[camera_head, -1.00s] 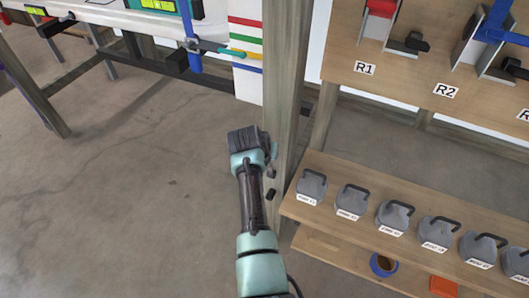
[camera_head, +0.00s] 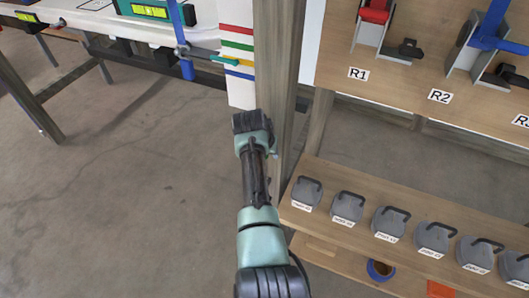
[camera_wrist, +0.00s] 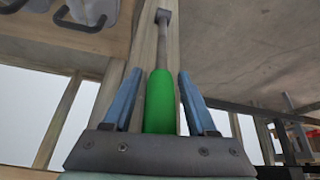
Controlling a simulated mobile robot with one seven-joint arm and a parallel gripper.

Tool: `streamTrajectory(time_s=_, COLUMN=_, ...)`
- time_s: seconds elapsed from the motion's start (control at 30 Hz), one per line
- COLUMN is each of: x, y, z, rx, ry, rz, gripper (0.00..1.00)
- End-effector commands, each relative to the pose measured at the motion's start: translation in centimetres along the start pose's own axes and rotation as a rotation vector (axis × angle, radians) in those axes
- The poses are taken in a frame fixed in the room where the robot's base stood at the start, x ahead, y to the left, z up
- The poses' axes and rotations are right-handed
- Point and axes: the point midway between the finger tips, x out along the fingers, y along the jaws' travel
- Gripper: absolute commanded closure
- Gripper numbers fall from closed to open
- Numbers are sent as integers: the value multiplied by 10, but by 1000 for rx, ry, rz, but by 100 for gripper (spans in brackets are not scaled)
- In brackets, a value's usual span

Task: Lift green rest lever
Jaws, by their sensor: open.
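The green rest lever (camera_wrist: 160,103) shows in the wrist view as a thick green grip on a grey rod, which runs up to a small bracket (camera_wrist: 162,16) on a wooden post. My gripper (camera_wrist: 157,92) is open, with one blue finger on each side of the green grip. I see slim gaps between fingers and grip; the grip's lower end is hidden behind the gripper body. In the head view my wrist (camera_head: 252,128) is beside the wooden post (camera_head: 274,75), and the grip and fingers are hidden.
Right of the post, a wooden shelf (camera_head: 318,224) carries several grey weights (camera_head: 347,206). Above it is a bench (camera_head: 400,92) labelled R1 and R2. A white panel (camera_head: 238,92) with coloured stripes stands behind the post. Open concrete floor (camera_head: 130,190) lies to the left.

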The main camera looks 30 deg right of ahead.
Motion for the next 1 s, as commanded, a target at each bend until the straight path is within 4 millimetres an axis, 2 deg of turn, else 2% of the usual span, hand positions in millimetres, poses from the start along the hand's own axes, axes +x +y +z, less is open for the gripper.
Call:
streamTrajectory(time_s=0.33, x=0, y=0, z=2, rx=-1, ry=-6, rz=1, gripper=31)
streamTrajectory(time_s=0.47, x=-8, y=0, z=1, rx=-1, ry=-5, rz=1, gripper=31)
streamTrajectory(time_s=0.67, x=-35, y=0, z=1, rx=-2, ry=-3, rz=1, gripper=31)
streamTrajectory(time_s=1.0, x=-95, y=0, z=0, rx=-1, ry=-2, rz=0, gripper=31)
